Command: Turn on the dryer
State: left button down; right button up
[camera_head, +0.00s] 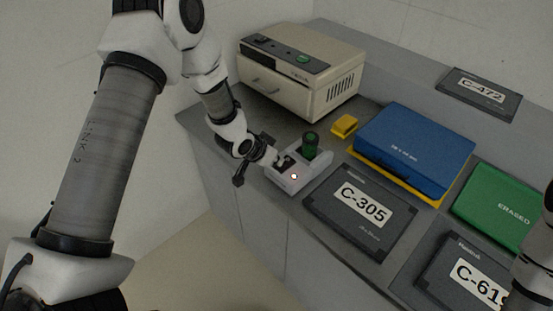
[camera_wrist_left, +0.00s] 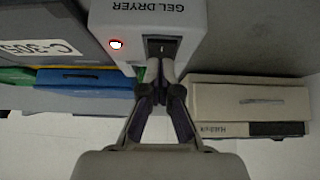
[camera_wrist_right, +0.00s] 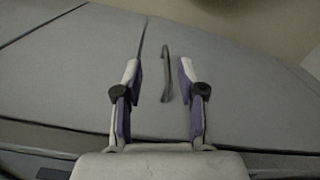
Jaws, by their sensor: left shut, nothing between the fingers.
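The gel dryer (camera_head: 310,184) is a small light-grey unit on the counter with a dark green-capped cylinder on it. It also shows in the left wrist view (camera_wrist_left: 200,30), with its label upside down. Its black rocker switch (camera_wrist_left: 162,45) is beside a small round indicator (camera_wrist_left: 116,44) that glows white with a red rim. My left gripper (camera_wrist_left: 160,68) is shut and empty, its tips at the near end of the switch; I cannot tell whether they press it. My right gripper (camera_wrist_right: 158,75) is open and empty, facing a grey cabinet front.
A beige boxy machine (camera_head: 300,75) stands behind the dryer. A yellow block (camera_head: 344,125), a blue case (camera_head: 415,148), a green case (camera_head: 500,205) and dark C-305 case (camera_head: 338,218) lie to the right. A cabinet handle (camera_wrist_right: 167,75) shows in the right wrist view.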

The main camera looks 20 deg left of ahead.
pick_arm(q)
notch_tip(320, 180, up, 5)
jog(key=p, duration=0.4)
jog(key=s+a+r+b, duration=0.2)
jog(key=s+r, duration=0.3)
jog(key=s, duration=0.3)
jog(key=shift+a+b, duration=0.4)
jog(key=shift+w, duration=0.15)
